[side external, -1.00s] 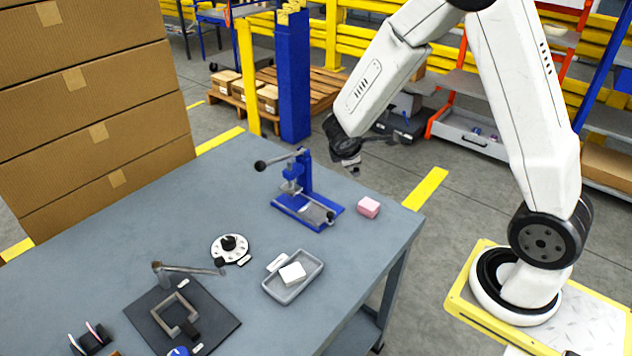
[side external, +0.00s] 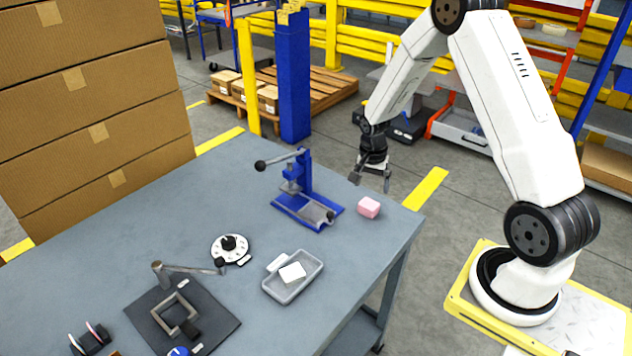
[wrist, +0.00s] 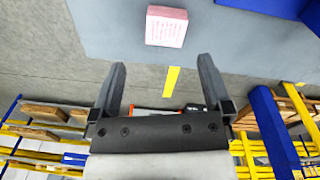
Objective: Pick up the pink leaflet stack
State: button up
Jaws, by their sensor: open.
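The pink leaflet stack (side external: 368,207) is a small pink block lying on the grey table near its right edge, just right of the blue press. It also shows in the wrist view (wrist: 166,26), at the top centre, beyond my fingertips. My gripper (side external: 371,182) is above the stack in the side view, apart from it, with its fingers pointing down. In the wrist view my gripper (wrist: 163,75) shows two dark fingers spread wide with nothing between them.
The blue hand press (side external: 305,195) stands close left of the stack. A grey tray (side external: 312,283) with a white block (side external: 292,273) and a white dial (side external: 231,248) lie nearer the front. The table (side external: 345,262) is bare in front of the stack.

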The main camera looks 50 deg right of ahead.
aim_at(369, 203)
jog(key=m, duration=0.2)
jog(key=shift+w+d+f+m+y, duration=0.2)
jog(key=shift+d+f+m+y, duration=0.1)
jog(key=shift+d+f+m, duration=0.1)
jog(key=shift+f, duration=1.25)
jog(key=shift+f, duration=2.6)
jog(key=c, duration=1.1)
jog(key=shift+c, duration=0.2)
jog(key=shift+r, duration=0.1)
